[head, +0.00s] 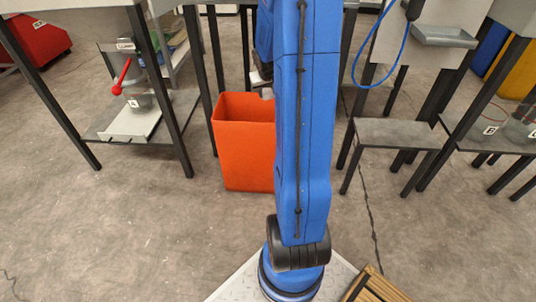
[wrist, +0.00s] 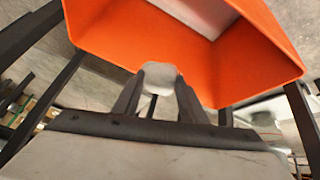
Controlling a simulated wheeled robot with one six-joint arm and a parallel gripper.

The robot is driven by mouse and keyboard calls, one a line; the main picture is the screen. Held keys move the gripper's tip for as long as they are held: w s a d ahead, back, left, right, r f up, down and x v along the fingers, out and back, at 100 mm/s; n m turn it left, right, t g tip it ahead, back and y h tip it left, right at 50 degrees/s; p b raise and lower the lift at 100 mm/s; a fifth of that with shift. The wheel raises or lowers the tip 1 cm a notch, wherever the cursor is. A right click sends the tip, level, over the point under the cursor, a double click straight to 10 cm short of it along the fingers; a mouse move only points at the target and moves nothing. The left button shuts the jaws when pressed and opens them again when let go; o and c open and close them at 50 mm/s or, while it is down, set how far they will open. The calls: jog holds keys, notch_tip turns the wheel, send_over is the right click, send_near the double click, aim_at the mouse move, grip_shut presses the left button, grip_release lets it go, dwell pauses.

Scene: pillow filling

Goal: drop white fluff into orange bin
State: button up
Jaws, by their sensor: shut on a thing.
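The orange bin (head: 243,155) stands on the floor behind my blue arm, which hides its right part. In the wrist view the open bin (wrist: 245,70) fills the upper middle, with its inside showing. My gripper (wrist: 158,88) is shut on the white fluff (wrist: 158,74), a small pale lump between the dark fingertips. In the head view my gripper (head: 261,80) and the fluff (head: 267,93) show just left of my arm, appearing over the bin's opening. The exact height above the rim cannot be told.
A dark-legged table with a lower shelf (head: 140,122) holding a red-handled device (head: 126,78) stands to the left. A low grey bench (head: 395,133) stands to the right. A wooden slatted item (head: 375,288) lies near my base. Floor in front of the bin is clear.

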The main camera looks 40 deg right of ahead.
jog(key=shift+f, duration=0.25)
jog(key=o, duration=1.2)
jog(key=shift+r, duration=0.1)
jog(key=v, duration=1.7)
jog(key=shift+s+a+r, duration=0.1)
jog(key=shift+a, duration=0.1)
